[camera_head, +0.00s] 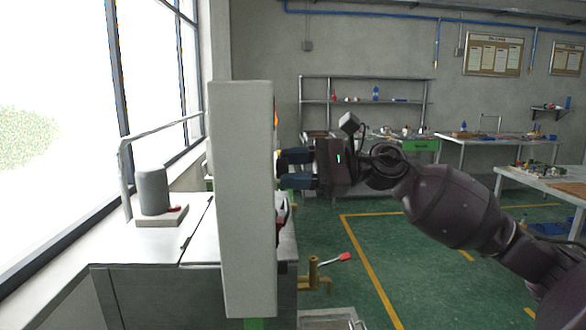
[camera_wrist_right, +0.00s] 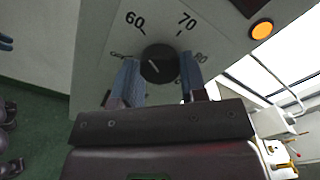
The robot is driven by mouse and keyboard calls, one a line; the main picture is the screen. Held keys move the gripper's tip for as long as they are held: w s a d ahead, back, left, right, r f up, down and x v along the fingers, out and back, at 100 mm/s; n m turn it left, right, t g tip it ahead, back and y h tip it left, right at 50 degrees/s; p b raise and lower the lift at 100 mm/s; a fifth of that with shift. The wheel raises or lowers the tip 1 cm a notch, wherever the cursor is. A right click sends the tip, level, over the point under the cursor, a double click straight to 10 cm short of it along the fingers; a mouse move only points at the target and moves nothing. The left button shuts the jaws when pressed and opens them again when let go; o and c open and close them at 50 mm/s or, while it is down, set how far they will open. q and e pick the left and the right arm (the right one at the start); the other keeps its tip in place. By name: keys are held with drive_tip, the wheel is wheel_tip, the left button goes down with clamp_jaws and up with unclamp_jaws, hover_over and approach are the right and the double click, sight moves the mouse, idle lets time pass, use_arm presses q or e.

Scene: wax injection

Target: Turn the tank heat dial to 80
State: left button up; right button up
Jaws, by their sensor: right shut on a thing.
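The tank heat dial (camera_wrist_right: 160,63) is a round black knob on the pale panel in the right wrist view. The numbers 60, 70 and 80 are printed around it. A light mark shows on the knob, but I cannot tell exactly which number it points at. My right gripper (camera_head: 281,169) is at the right side of the tall pale panel (camera_head: 243,200) in the head view, which hides the dial. In the wrist view its blue fingers are on either side of the knob, shut on it. Blue finger-like tips, likely my left gripper (camera_wrist_right: 5,42), show at the wrist view's left edge.
An orange round button (camera_wrist_right: 262,29) is on the panel near the dial. A metal cabinet (camera_head: 150,280) stands by the window. A brass valve with a red-tipped lever (camera_head: 325,262) is low beside it. The green floor to the right is mostly free.

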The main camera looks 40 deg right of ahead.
idle(0.3)
drive_tip(key=m+p, duration=0.9)
drive_tip(key=m, duration=1.4)
drive_tip(key=shift+s+r+m, duration=0.1)
drive_tip(key=shift+m, duration=0.2)
idle(0.4)
drive_tip(key=o, duration=0.9)
